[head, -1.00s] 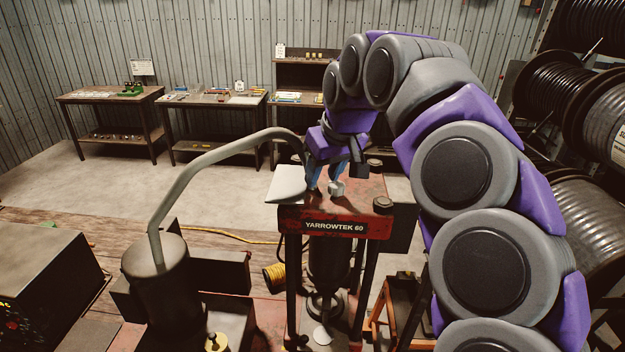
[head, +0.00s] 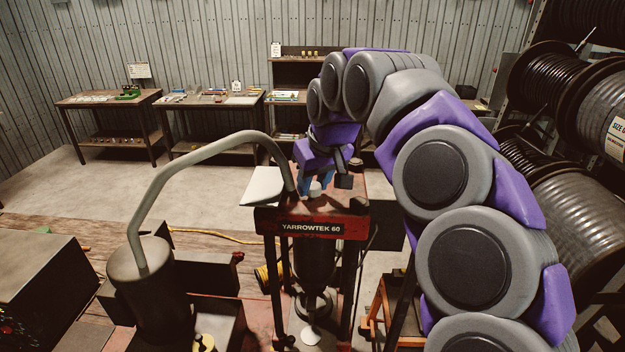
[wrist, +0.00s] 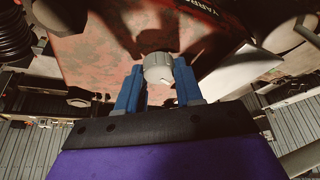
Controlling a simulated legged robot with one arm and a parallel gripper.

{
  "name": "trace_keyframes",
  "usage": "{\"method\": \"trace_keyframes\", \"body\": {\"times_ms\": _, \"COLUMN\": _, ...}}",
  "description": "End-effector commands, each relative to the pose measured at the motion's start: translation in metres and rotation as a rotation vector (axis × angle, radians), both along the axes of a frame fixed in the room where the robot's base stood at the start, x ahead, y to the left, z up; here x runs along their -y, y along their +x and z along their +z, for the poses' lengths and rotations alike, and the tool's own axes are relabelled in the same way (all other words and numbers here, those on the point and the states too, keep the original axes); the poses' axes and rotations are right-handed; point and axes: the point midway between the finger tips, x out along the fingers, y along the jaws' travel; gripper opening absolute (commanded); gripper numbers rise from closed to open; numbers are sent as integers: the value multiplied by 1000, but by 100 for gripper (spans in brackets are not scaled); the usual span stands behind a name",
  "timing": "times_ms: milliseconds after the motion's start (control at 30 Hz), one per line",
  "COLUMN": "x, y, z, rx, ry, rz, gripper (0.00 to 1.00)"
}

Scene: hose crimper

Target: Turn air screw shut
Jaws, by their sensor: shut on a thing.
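The air screw is a small round grey knob (wrist: 158,68) with a pointer mark on its face, standing on the red top of the press labelled YARROWTEK 60 (head: 311,228). The knob also shows, small, in the head view (head: 315,189). My gripper (wrist: 160,76) has blue fingers, one on each side of the knob, and is shut on it. The finger contact is partly hidden in the head view.
A grey bent pipe (head: 190,158) rises from a dark cylinder (head: 150,285) and curves towards the press top. A pale plate (head: 263,186) sticks out at the press's left. Hose reels (head: 575,100) stand at the right. Workbenches (head: 210,101) line the back wall.

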Motion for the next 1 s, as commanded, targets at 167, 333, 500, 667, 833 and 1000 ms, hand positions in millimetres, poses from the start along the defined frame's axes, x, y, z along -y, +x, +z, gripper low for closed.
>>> {"method": "trace_keyframes", "body": {"times_ms": 167, "x": 1, "y": 2, "z": 1, "rx": 4, "ry": -7, "rz": -8, "gripper": 5}}
{"method": "trace_keyframes", "body": {"times_ms": 333, "x": 0, "y": 3, "z": 2, "rx": 6, "ry": -6, "rz": -8, "gripper": 5}}
{"method": "trace_keyframes", "body": {"times_ms": 500, "x": -1, "y": 4, "z": 2, "rx": 7, "ry": -5, "rz": -7, "gripper": 5}}
{"method": "trace_keyframes", "body": {"times_ms": 667, "x": -2, "y": 4, "z": 2, "rx": 8, "ry": -6, "rz": -7, "gripper": 5}}
{"method": "trace_keyframes", "body": {"times_ms": 833, "x": -3, "y": 4, "z": 2, "rx": 9, "ry": -5, "rz": -7, "gripper": 5}}
{"method": "trace_keyframes", "body": {"times_ms": 1000, "x": -3, "y": 5, "z": 3, "rx": 10, "ry": -5, "rz": -7, "gripper": 5}}
